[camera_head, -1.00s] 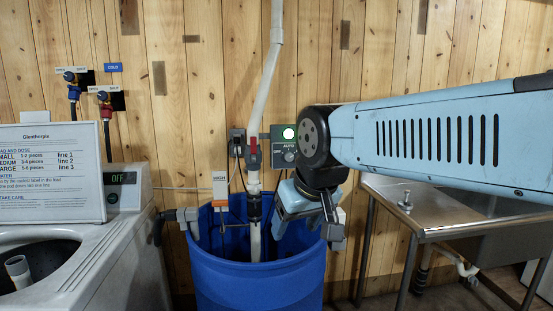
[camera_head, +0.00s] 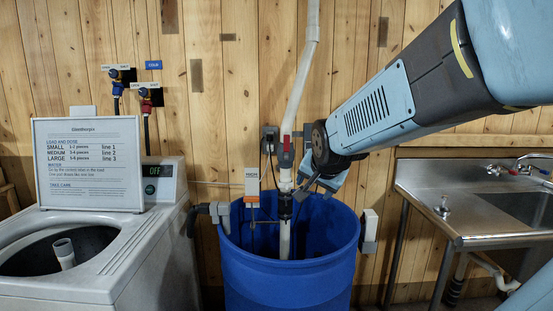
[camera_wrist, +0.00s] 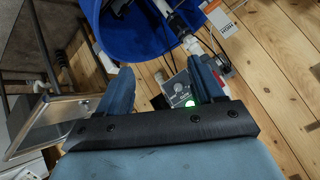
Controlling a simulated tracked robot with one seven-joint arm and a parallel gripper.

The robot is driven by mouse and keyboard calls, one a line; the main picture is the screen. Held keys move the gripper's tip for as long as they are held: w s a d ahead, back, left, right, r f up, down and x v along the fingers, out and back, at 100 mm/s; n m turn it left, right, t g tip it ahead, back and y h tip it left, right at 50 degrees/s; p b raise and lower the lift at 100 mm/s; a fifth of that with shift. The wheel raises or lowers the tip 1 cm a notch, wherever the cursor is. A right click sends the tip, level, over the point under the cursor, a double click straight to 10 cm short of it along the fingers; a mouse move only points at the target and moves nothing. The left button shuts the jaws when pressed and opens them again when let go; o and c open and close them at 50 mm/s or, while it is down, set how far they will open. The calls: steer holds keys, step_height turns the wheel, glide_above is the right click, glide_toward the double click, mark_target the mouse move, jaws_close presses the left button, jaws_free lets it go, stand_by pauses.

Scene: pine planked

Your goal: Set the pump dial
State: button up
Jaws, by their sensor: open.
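The dial's setting is too small to read. My gripper (camera_wrist: 150,75) is open and empty, its two blue fingers apart and not seen touching the box. In the head view, my gripper (camera_head: 313,185) is above the blue barrel, near the white pipe. My arm hides the control box there.
The blue barrel (camera_head: 290,285) stands below my gripper, with a white pipe (camera_head: 297,85) and red-handled valve (camera_head: 286,155) rising from it. A white washer (camera_head: 150,270) is at left, a steel sink (camera_head: 450,225) at right. An orange-and-white HIGH tag (camera_head: 252,187) hangs by the barrel.

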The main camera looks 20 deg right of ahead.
steer(key=w+d+f+m+t+h, duration=0.1)
steer(key=w+d+f+m+t, duration=0.25)
steer(key=w+d+m, duration=0.65)
steer(key=w+d+f+m+t+h, duration=0.15)
steer(key=w+d+m+t, duration=0.35)
steer(key=w+d+m, duration=0.5)
steer(key=w+m, duration=0.1)
steer(key=w, duration=1.5)
steer(key=shift+d, duration=0.2)
steer(key=shift+w+f+y, duration=0.1)
steer(key=shift+y, duration=0.15)
steer(key=shift+c, duration=0.4)
steer(key=c, duration=1)
